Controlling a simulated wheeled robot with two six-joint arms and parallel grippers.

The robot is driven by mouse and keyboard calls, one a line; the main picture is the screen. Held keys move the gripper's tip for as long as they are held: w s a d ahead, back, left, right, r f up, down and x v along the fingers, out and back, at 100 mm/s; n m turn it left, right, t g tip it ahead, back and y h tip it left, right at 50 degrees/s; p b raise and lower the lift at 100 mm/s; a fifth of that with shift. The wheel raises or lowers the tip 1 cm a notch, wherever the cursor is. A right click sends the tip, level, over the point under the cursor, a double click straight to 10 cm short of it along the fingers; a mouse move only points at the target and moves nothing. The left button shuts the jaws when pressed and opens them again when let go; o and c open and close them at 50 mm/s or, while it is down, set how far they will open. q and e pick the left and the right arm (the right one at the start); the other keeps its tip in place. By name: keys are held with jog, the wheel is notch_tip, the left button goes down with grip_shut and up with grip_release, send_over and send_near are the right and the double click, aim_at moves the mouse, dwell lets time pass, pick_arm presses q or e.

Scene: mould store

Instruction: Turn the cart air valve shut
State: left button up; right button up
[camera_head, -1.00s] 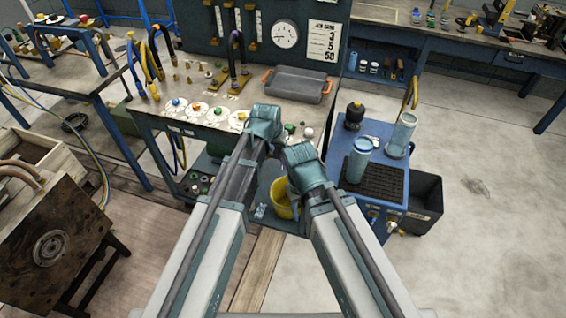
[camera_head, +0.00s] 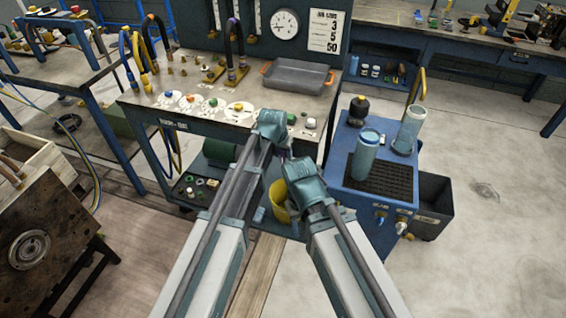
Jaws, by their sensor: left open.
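A blue cart (camera_head: 340,172) stands right of the work table. Two small valve-like fittings sit low on its front face, one bluish (camera_head: 380,217) and one brass and silver (camera_head: 401,228). Their exact turn position is too small to read, and I cannot tell which is the air valve. My left gripper (camera_head: 281,155) is open, mostly hidden by its own wrist, at the table's front edge, left of the cart and away from the fittings. My right arm ends just left of the cart. Its wrist hides its gripper.
The cart carries a black-capped bottle (camera_head: 357,111), two clear blue cylinders (camera_head: 367,155) (camera_head: 409,129) and a black grate (camera_head: 391,183). A dark bin (camera_head: 433,212) stands right of it. A yellow bucket (camera_head: 277,199) sits behind my arms. Floor (camera_head: 490,240) at the right is clear.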

pick_arm(q)
jog(key=shift+w+f, duration=0.2)
jog(key=shift+f, duration=0.25)
jog(key=shift+c, duration=0.3)
grip_shut()
